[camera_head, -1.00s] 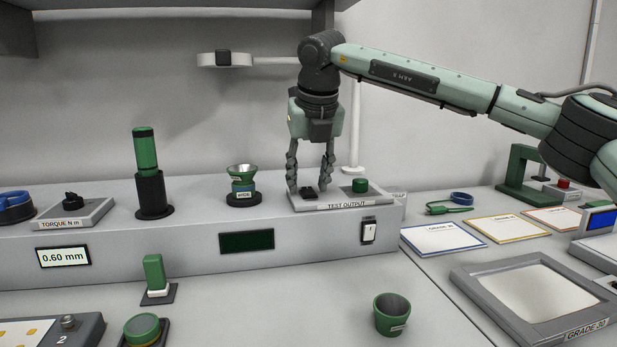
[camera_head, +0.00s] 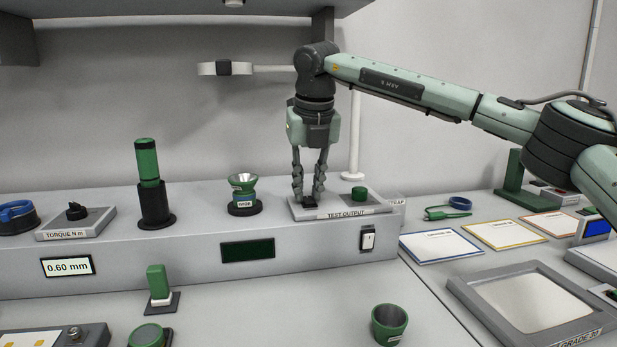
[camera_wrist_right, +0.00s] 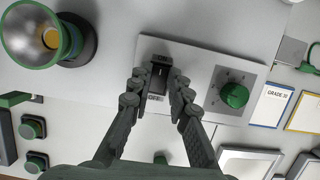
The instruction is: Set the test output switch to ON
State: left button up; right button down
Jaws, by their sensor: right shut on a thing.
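The test output switch (camera_head: 309,203) is a small black switch on a light grey panel (camera_head: 340,208) labelled TEST OUTPUT. My right gripper (camera_head: 308,196) points straight down over it, its fingers closed in on the switch. In the right wrist view the black switch (camera_wrist_right: 159,76) shows between the fingertips of my right gripper (camera_wrist_right: 157,93). My left gripper is not in view.
A green knob (camera_head: 359,193) stands right of the switch on the same panel. A green-rimmed funnel-like cup (camera_head: 242,188) and a green cylinder in a black holder (camera_head: 149,180) stand to the left. A white rocker switch (camera_head: 368,238) is on the bench front.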

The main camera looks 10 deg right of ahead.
aim_at(308, 199)
jog(key=shift+w+r+g, duration=0.1)
jog(key=shift+w+g, duration=0.1)
jog(key=shift+g, duration=0.3)
jog(key=shift+w+g, duration=0.1)
jog(key=shift+g, duration=0.2)
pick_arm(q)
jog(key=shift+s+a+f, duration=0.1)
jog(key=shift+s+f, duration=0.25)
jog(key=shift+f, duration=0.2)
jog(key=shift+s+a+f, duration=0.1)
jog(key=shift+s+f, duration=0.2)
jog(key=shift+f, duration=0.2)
pick_arm(e)
jog(key=shift+w+g, duration=0.1)
jog(key=shift+g, duration=0.4)
jog(key=c, duration=1.4)
grip_release()
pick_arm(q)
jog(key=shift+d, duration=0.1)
pick_arm(e)
jog(key=r, duration=1.1)
jog(key=shift+s+r, duration=0.4)
